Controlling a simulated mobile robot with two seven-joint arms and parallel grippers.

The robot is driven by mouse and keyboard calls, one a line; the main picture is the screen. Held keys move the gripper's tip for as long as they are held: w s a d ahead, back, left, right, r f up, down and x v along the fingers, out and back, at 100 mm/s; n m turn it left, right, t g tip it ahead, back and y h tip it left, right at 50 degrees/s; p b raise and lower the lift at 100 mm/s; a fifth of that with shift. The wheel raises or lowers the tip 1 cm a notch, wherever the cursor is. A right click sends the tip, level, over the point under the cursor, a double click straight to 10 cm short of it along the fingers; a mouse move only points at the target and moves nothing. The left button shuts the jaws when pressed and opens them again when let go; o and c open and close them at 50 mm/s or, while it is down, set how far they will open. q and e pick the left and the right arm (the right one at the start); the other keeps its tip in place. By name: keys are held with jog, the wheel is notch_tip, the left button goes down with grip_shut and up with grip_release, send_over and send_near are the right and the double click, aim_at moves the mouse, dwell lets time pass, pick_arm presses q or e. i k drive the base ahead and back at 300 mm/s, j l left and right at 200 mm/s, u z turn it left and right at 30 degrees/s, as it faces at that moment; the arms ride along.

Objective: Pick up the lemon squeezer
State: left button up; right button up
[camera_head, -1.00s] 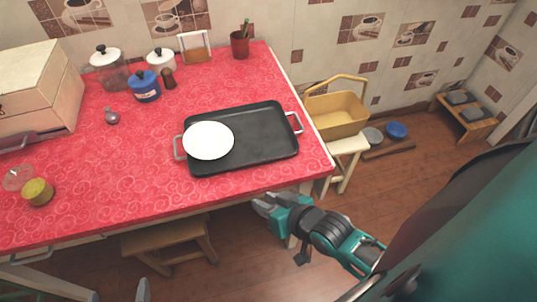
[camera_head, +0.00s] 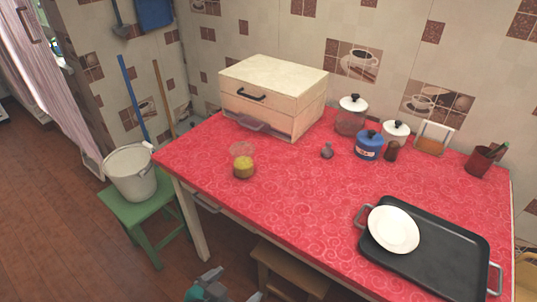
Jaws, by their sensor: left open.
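My right gripper is out of view.
A cream bread box (camera_head: 273,84) stands behind the glass piece. A black tray (camera_head: 440,262) bears a white plate (camera_head: 393,229). The red table (camera_head: 290,205) is clear in the middle. A stool (camera_head: 290,270) stands below.

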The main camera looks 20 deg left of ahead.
aim_at(243, 153)
jog(key=i+j+u, duration=0.1)
jog(key=j, duration=0.65)
jog(key=i+j+u, duration=0.15)
jog(key=j, duration=0.25)
jog(key=i+j+u, duration=0.1)
jog(key=j, duration=0.25)
jog(key=i+j+u, duration=0.1)
jog(key=j, duration=0.25)
jog(key=i+j, duration=0.2)
jog(key=j, duration=0.15)
jog(key=u, duration=0.05)
